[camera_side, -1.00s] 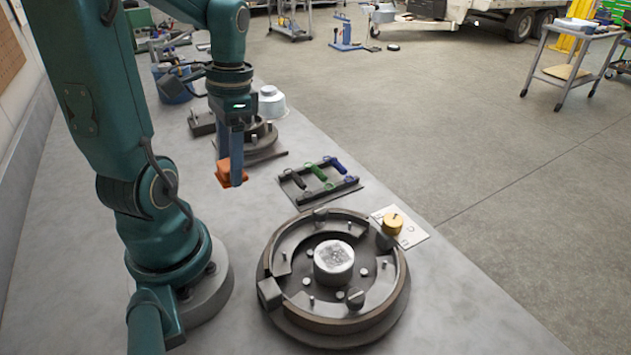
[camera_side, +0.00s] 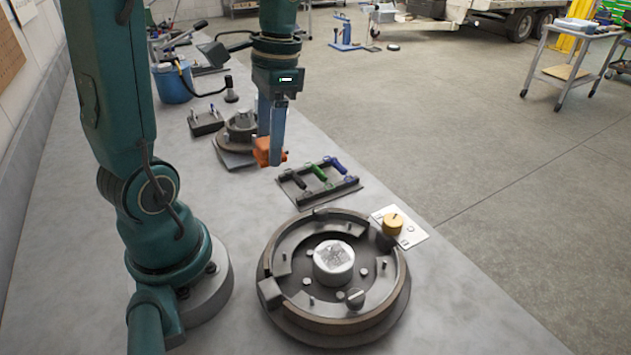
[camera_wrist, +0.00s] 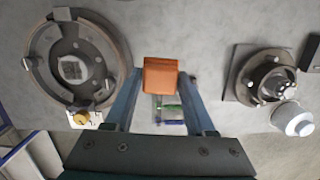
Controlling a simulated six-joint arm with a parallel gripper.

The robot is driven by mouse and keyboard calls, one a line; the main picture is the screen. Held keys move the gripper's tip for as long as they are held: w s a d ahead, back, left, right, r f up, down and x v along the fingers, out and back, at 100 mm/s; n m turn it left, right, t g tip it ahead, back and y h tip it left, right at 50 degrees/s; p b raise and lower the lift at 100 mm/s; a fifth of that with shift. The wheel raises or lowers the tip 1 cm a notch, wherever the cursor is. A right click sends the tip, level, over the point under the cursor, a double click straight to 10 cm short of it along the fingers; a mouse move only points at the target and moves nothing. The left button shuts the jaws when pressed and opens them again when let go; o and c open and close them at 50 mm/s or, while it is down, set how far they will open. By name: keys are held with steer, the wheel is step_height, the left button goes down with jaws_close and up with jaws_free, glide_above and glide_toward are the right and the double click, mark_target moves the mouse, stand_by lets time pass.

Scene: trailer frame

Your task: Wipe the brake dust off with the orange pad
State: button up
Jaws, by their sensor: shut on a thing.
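My gripper (camera_side: 270,157) is shut on the orange pad (camera_side: 261,151) and holds it above the bench, behind and left of the brake assembly. In the wrist view the orange pad (camera_wrist: 160,75) sits between both fingers. The large round brake assembly (camera_side: 267,318) lies flat on the bench. Its pale central hub (camera_side: 333,275) has a mottled grey dust patch (camera_side: 333,254) on top. The dust patch also shows in the wrist view (camera_wrist: 72,69). The pad is well apart from the hub.
A rack (camera_side: 345,187) with black, green and blue handles lies behind the brake assembly. A yellow knob (camera_side: 392,224) stands on a white plate (camera_side: 413,237) at its right edge. A second, smaller hub (camera_wrist: 268,78) and a white cup (camera_wrist: 293,118) show in the wrist view.

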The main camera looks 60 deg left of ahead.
steer(key=w+d+r+m, duration=0.1)
steer(key=w+d+m, duration=0.35)
steer(key=d, duration=0.45)
steer(key=m+y, duration=0.1)
steer(key=m, duration=0.2)
glide_above(349, 248)
steer(key=shift+w+f, duration=0.15)
steer(key=shift+f, duration=1.6)
steer(key=shift+w+f, duration=0.1)
steer(key=shift+f, duration=1.6)
steer(key=shift+s+f, duration=0.4)
steer(key=shift+f, duration=0.25)
steer(key=shift+c, duration=0.7)
steer(key=shift+s, duration=2.6)
steer(key=w, duration=0.5)
steer(key=shift+w+f, duration=0.15)
steer(key=shift+w, duration=0.5)
step_height(349, 248, up, 8)
steer(key=shift+r, duration=0.2)
